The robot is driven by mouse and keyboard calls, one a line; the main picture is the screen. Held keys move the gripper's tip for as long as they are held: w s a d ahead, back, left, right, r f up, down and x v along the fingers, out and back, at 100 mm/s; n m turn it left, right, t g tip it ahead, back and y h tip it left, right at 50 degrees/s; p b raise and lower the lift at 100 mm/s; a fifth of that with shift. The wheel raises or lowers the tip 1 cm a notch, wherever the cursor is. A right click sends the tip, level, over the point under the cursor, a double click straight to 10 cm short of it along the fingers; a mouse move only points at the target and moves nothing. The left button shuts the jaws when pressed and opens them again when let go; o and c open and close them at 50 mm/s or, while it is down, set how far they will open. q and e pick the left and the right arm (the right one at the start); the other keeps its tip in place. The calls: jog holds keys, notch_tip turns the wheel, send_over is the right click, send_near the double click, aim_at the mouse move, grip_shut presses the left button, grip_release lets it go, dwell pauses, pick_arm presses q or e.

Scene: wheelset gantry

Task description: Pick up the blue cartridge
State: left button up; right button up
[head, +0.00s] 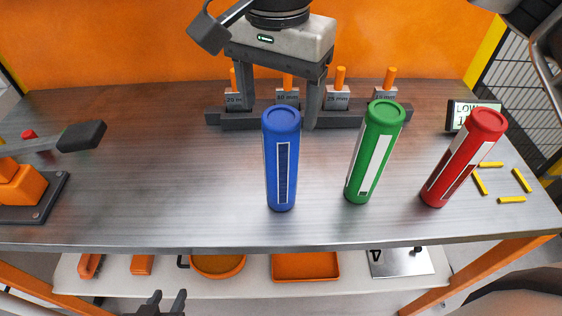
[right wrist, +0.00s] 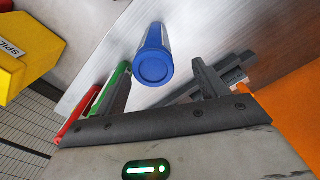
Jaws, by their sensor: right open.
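The blue cartridge (head: 282,160) stands upright on the metal workbench, left of the green cartridge (head: 373,150) and the red cartridge (head: 464,158). My right gripper (head: 279,122) is open and empty, fingers pointing down, behind the blue cartridge in the head view. In the right wrist view the blue cartridge (right wrist: 154,58) shows its round end, in the gap between the two fingers but beyond them. The green (right wrist: 110,88) and red (right wrist: 76,116) cartridges show at the left there. My left gripper (head: 168,303) is low at the bottom edge, its fingertips apart and empty.
Behind the cartridges is a grey rack (head: 362,118) with several orange-handled pieces. A small display (head: 474,113) and several yellow sticks (head: 512,199) are at the right. An orange device on a dark base (head: 30,205) is at the left. The bench's left middle is clear.

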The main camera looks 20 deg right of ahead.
aim_at(282, 136)
jog(key=f, duration=0.5)
jog(key=shift+s+d+f, duration=0.15)
jog(key=shift+s+f, duration=0.2)
jog(key=shift+s, duration=0.05)
jog(key=shift+f, duration=0.35)
jog(key=c, duration=1.5)
grip_shut()
jog(key=shift+r, duration=0.2)
